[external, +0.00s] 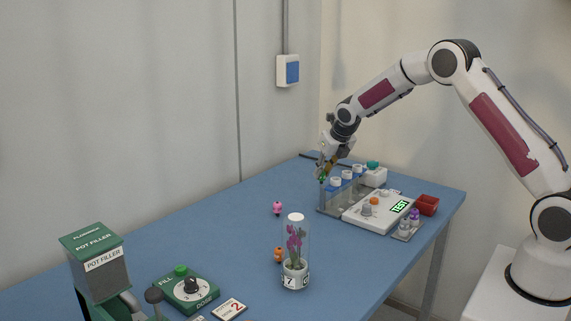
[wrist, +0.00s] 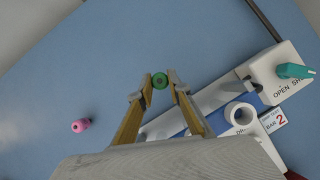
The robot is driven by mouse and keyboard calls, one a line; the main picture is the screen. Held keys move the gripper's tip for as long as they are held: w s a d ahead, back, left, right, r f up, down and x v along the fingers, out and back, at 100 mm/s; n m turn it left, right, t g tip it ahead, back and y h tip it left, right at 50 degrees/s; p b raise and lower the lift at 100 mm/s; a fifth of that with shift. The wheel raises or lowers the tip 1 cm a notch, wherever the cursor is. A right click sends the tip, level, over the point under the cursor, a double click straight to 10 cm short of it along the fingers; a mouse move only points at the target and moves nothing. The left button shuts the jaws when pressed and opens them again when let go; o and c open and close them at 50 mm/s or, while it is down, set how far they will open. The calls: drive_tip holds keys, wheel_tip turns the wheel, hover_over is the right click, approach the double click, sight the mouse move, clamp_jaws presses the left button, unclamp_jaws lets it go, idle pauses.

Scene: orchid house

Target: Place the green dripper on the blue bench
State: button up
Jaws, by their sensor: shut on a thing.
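The blue bench (external: 222,240) runs along the wall, and its blue top also fills much of the wrist view (wrist: 60,75). My gripper (external: 323,172) is over the far part of the bench, by the left end of a rack. In the wrist view, my gripper (wrist: 160,82) is shut on the green dripper (wrist: 160,80), seen end-on as a small green disc with a dark centre. In the external view the dripper is mostly hidden by the fingers. Its height above the bench is hard to tell.
The grey-blue rack (external: 329,207) holds several white cylinders. A white box with a teal knob (external: 372,164) stands behind it, and a white TEST panel (external: 378,212) in front. Bench between is clear.

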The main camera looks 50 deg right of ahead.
sight(328, 181)
drive_tip(key=shift+f, duration=0.1)
drive_tip(key=shift+f, duration=1.8)
drive_tip(key=shift+f, duration=0.15)
drive_tip(key=o, duration=0.9)
drive_tip(key=shift+c, duration=0.2)
drive_tip(key=shift+v, duration=1.4)
drive_tip(key=v, duration=0.9)
drive_tip(key=shift+r, duration=0.25)
drive_tip(key=shift+r, duration=0.1)
